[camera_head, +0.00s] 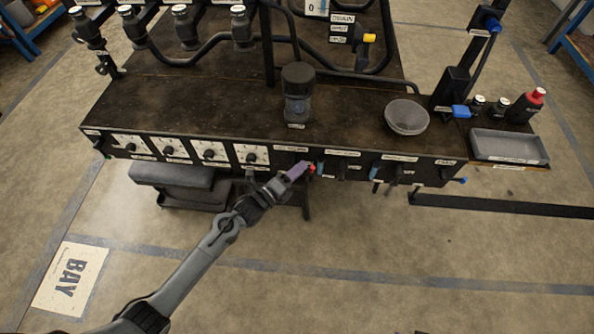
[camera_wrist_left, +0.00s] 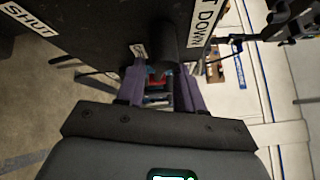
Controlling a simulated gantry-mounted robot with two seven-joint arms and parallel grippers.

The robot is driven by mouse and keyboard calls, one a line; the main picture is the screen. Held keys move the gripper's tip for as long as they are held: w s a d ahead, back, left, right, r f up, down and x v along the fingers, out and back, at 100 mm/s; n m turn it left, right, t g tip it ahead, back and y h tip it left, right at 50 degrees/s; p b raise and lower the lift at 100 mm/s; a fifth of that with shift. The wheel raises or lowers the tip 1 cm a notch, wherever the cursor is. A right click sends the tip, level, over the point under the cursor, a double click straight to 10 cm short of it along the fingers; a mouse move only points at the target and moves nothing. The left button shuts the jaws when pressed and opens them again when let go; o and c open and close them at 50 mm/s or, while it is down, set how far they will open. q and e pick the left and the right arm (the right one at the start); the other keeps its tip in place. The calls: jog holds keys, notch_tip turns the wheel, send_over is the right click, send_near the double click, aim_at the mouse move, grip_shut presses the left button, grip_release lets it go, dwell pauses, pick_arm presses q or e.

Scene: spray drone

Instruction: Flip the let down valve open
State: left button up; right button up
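My left gripper (camera_head: 298,172), with purple fingers, is at the front panel of the dark bench, below a small white label strip (camera_head: 291,148). A red valve part (camera_head: 312,169) shows right beside its fingertips. In the left wrist view the gripper (camera_wrist_left: 161,85) has its fingers apart. A dark cylindrical valve part (camera_wrist_left: 171,45) lies just ahead of the gap, with red parts (camera_wrist_left: 156,76) showing between the fingers. A label ending in "T DOWN" (camera_wrist_left: 205,25) and a "SHUT" label (camera_wrist_left: 28,20) are on the panel. Contact cannot be told. My right gripper is not in view.
White dial plates (camera_head: 210,151) are on the left. The floor in front is mostly clear.

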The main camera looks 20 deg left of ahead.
pick_arm(q)
jog(key=shift+d, duration=0.1)
grip_shut()
jog(key=n+t, duration=0.1)
jog(key=n+t+b, duration=0.1)
jog(key=shift+r+n, duration=0.2)
jog(key=shift+n, duration=0.1)
jog(key=shift+c, duration=0.2)
grip_release()
jog(key=shift+o, duration=0.2)
jog(key=shift+a, duration=0.2)
jog(key=shift+d, duration=0.1)
